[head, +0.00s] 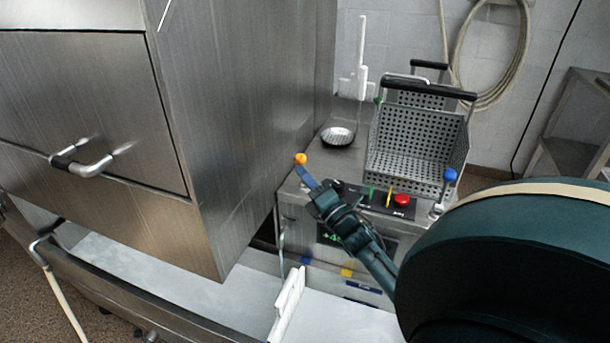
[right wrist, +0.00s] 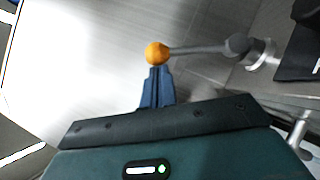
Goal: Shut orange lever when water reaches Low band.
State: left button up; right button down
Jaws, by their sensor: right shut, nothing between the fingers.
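The orange lever (head: 300,159) has a round orange knob on the left of the counter top. In the right wrist view the orange knob (right wrist: 157,53) sits on a grey rod that runs right to a metal pivot (right wrist: 262,55). My right gripper (head: 303,172) is shut and empty, its blue fingertips at the knob. In the right wrist view the fingertips (right wrist: 158,72) are just below the knob and look in contact or very close; I cannot tell which. The trough (head: 160,278) below has blue and yellow band marks (head: 347,272); the water level is not clear. My left gripper is not in view.
Perforated baskets (head: 417,132) with black handles stand behind the panel. A blue-knobbed lever (head: 449,175) and a red button (head: 401,200) are to the right. A large steel cabinet (head: 235,130) stands close on the left. A round metal dish (head: 337,137) lies on the counter.

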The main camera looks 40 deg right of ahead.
aim_at(304, 159)
jog(key=r+m+p, duration=0.1)
jog(key=p, duration=0.1)
jog(key=d+r+m+g+h+p, duration=0.1)
jog(key=p, duration=0.1)
jog(key=shift+w+d+r+m, duration=0.15)
jog(key=shift+w+m, duration=0.15)
jog(key=shift+w, duration=0.05)
jog(key=shift+w+d+r+m+g+p, duration=0.1)
jog(key=shift+d+r+m+g+p, duration=0.2)
jog(key=shift+p, duration=0.45)
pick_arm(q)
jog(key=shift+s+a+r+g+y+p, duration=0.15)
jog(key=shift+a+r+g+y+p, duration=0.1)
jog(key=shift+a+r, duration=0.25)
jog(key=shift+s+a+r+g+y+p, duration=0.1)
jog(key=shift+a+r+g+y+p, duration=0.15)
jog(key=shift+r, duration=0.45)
pick_arm(e)
jog(key=shift+w+d+m+g, duration=0.4)
jog(key=shift+w+d+m, duration=0.1)
jog(key=shift+d, duration=0.2)
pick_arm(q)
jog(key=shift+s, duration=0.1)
pick_arm(e)
jog(key=shift+s+f, duration=0.1)
